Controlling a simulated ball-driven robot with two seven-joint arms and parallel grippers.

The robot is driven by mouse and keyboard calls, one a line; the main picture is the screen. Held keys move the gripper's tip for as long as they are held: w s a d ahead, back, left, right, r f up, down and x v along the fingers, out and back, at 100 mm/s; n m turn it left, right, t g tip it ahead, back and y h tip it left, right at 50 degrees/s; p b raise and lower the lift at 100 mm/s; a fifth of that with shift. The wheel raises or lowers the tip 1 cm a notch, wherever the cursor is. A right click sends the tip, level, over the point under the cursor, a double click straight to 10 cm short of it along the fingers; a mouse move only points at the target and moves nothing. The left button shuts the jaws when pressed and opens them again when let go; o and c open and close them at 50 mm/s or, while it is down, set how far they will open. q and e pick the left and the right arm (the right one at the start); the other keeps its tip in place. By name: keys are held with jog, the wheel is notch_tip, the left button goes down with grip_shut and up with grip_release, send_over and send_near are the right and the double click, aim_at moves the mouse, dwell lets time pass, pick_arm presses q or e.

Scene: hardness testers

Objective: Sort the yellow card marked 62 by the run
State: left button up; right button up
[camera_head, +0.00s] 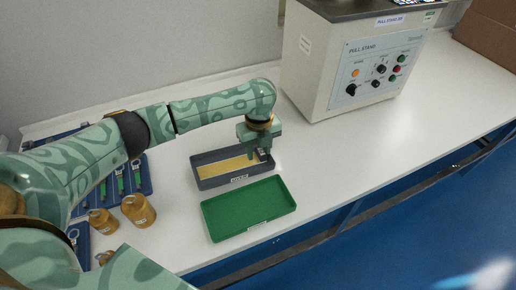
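A dark grey tray (208,185) with a small, unreadable label on its front wall stands on the white bench. A flat yellow surface (225,167) shows inside it. It may be the yellow card, but no number can be read. A green tray (248,208) stands in front of the grey one and looks empty. My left gripper (262,156) points down at the right end of the grey tray. A small dark piece shows at its fingertips, and I cannot tell whether the fingers are open or hold anything. My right gripper is not in view.
A large pull stand machine (330,70) with a knob panel stands behind, to the right. Brass-coloured weights (138,210) and blue racks with green-handled tools (146,178) lie at the left. The bench right of the trays is clear. A brown box (488,30) is at the far right.

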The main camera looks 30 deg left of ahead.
pick_arm(q)
jog(key=shift+s+f, duration=0.2)
jog(key=shift+f, duration=0.1)
notch_tip(320, 180, up, 17)
jog(key=p, duration=0.7)
jog(key=shift+w+p, duration=0.15)
jog(key=shift+p, duration=0.25)
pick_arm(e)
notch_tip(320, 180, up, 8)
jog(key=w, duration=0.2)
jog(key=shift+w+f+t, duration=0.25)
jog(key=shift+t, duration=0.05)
pick_arm(q)
jog(key=shift+f, duration=0.15)
